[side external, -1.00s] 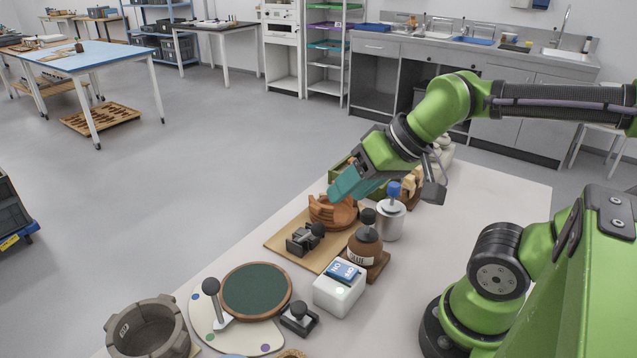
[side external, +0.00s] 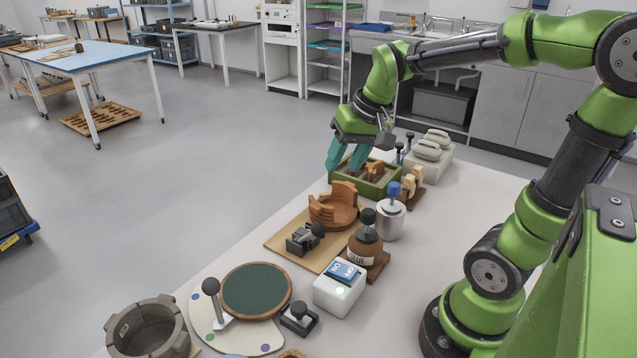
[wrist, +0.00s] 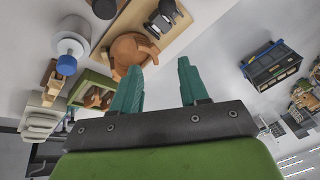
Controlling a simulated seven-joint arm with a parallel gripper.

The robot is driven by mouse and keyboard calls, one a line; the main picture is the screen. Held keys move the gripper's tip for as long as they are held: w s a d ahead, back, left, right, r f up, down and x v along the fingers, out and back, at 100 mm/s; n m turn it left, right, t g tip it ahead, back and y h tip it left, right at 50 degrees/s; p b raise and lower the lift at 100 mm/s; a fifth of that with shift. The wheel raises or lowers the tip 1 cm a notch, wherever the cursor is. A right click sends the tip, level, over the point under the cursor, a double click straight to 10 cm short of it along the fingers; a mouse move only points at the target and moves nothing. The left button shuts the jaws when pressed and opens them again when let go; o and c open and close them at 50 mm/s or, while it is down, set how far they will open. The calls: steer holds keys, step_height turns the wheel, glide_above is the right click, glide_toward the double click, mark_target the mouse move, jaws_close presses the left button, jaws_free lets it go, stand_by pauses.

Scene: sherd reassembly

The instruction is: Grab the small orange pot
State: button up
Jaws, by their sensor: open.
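The small orange pot (side external: 333,207) is a terracotta-coloured vessel with an uneven, stepped rim. It stands on a wooden board (side external: 283,245) in the middle of the table, and also shows in the wrist view (wrist: 128,50). My gripper (side external: 346,165) is open, with teal fingers pointing down above the green tray (side external: 378,190), behind the pot and apart from it. Orange pieces (side external: 374,170) lie in the tray, partly hidden by the fingers and tray wall. Between the fingers in the wrist view (wrist: 158,78) I see no held object.
A black clamp-like fixture (side external: 305,240) is in front of the pot. A brown bottle (side external: 365,245) and a metal canister with a blue knob (side external: 391,218) stand to its right. A white box (side external: 340,290), a green disc (side external: 256,290) and a grey ring-shaped vessel (side external: 147,328) are nearer.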

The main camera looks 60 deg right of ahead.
steer(key=w+d+f+m+g, duration=0.1)
steer(key=w+d+g, duration=0.1)
steer(key=d, duration=0.5)
steer(key=w+d+f+g, duration=0.1)
steer(key=w+d+g, duration=0.15)
steer(key=d, duration=0.45)
glide_above(354, 190)
steer(key=f, duration=1)
steer(key=shift+s, duration=0.35)
steer(key=shift+w+f, duration=0.15)
steer(key=shift+f, duration=1.3)
steer(key=shift+w+f, duration=0.15)
steer(key=shift+f, duration=1.3)
jaws_close()
steer(key=shift+r, duration=0.1)
